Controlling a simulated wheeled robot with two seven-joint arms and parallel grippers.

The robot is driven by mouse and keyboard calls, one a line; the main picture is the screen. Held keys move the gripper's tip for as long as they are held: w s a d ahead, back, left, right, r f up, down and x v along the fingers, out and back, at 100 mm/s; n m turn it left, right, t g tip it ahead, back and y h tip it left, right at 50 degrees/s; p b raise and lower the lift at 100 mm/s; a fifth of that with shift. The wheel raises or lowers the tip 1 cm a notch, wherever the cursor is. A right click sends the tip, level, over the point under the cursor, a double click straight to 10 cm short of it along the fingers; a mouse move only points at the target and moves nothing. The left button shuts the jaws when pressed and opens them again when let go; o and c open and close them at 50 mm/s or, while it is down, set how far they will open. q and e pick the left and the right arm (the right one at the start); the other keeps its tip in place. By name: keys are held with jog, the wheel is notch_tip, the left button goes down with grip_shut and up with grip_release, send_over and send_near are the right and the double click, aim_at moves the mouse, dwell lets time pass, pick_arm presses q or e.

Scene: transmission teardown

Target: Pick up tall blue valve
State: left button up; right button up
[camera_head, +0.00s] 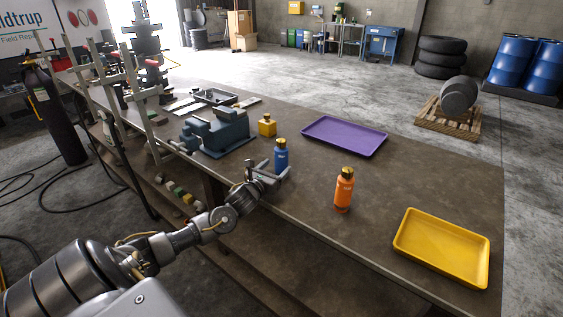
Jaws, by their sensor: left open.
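The tall blue valve (281,158) stands upright on the workbench, a blue cylinder with a dark yellowish cap. My left gripper (268,172) is open at the near edge of the bench, with its fingers close to the lower part of the blue valve. The base of the valve is partly hidden by a finger. I cannot tell whether the fingers touch it. My right gripper is not in this view.
An orange bottle-shaped valve (344,190) stands to the right. A yellow tray (442,270) and a purple tray (344,152) lie on the bench (300,220).

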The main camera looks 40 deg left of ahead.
aim_at(277, 165)
pick_arm(q)
jog(key=shift+w+a+r+p, duration=0.1)
jog(key=shift+w+a+p, duration=0.1)
jog(key=shift+p, duration=0.1)
jog(key=w, duration=0.1)
jog(key=w+p, duration=0.1)
jog(key=w, duration=0.2)
jog(key=shift+w+a+f+p, duration=0.2)
jog(key=shift+a+f+p, duration=0.1)
jog(key=shift+f, duration=0.05)
jog(key=shift+c, duration=0.3)
jog(key=c, duration=1.2)
jog(key=shift+r, duration=0.15)
jog(key=shift+c, duration=0.5)
jog(key=shift+a, duration=0.1)
